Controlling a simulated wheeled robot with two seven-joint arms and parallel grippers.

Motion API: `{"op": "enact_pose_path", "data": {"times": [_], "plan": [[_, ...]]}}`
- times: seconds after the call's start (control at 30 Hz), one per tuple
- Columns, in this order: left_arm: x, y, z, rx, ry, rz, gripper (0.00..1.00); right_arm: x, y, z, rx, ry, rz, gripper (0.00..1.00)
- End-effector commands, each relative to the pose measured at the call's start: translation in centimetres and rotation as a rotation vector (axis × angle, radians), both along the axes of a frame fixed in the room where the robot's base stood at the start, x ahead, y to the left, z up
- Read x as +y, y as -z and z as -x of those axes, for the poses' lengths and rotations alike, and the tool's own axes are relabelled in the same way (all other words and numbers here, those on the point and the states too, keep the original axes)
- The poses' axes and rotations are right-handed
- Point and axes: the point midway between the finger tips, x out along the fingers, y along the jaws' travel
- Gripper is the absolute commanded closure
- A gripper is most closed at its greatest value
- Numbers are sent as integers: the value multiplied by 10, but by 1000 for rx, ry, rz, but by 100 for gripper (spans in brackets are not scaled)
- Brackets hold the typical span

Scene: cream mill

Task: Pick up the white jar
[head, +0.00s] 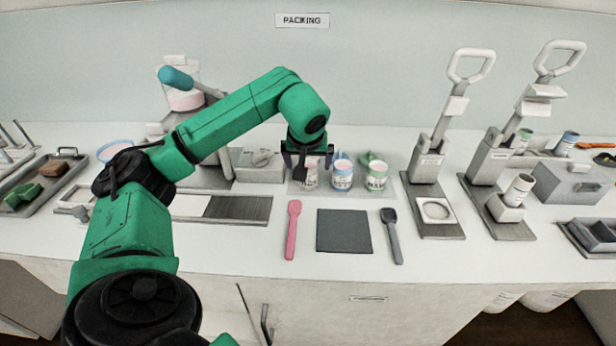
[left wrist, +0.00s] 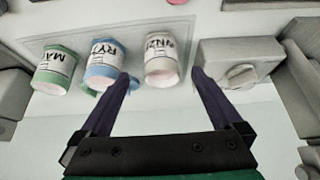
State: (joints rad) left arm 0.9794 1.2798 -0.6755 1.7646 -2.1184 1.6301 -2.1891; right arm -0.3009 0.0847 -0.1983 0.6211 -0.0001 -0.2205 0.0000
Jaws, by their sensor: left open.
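The white jar (head: 311,179) stands on a pale mat in the middle of the counter, at the left end of a row of jars. My left gripper (head: 307,158) is open right at it, and its fingers cover part of the jar in the head view. In the left wrist view, the white jar (left wrist: 161,62) shows pinkish contents and dark lettering, ahead of and between the tips of my open left gripper (left wrist: 161,78). Contact cannot be made out. My right gripper is not in view.
A blue jar (head: 342,177) and a green jar (head: 376,179) stand close to the right of the white one. A grey box (head: 258,172) with a knob is close on its left. A pink spatula (head: 292,230), dark square mat (head: 344,231) and dark spoon (head: 391,236) lie in front.

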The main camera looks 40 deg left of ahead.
Motion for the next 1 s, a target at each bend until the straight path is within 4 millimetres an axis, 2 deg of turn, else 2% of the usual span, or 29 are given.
{"op": "enact_pose_path", "data": {"times": [0.17,0.37,0.6,0.67,0.7,0.83,0.87,1.0], "plan": [[8,19,-8,3,0,-1,0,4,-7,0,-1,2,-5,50],[19,51,-22,2,1,1,0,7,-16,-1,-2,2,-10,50],[21,56,-24,-2,2,-1,0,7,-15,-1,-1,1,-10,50],[21,56,-24,-1,2,-1,23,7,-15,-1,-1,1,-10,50],[21,56,-24,-1,2,-1,38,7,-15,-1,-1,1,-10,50],[21,55,-24,-1,1,0,88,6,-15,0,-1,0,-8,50],[21,55,-24,-2,1,-1,95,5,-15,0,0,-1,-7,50],[21,55,-24,-2,1,-1,95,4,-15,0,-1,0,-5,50]]}}
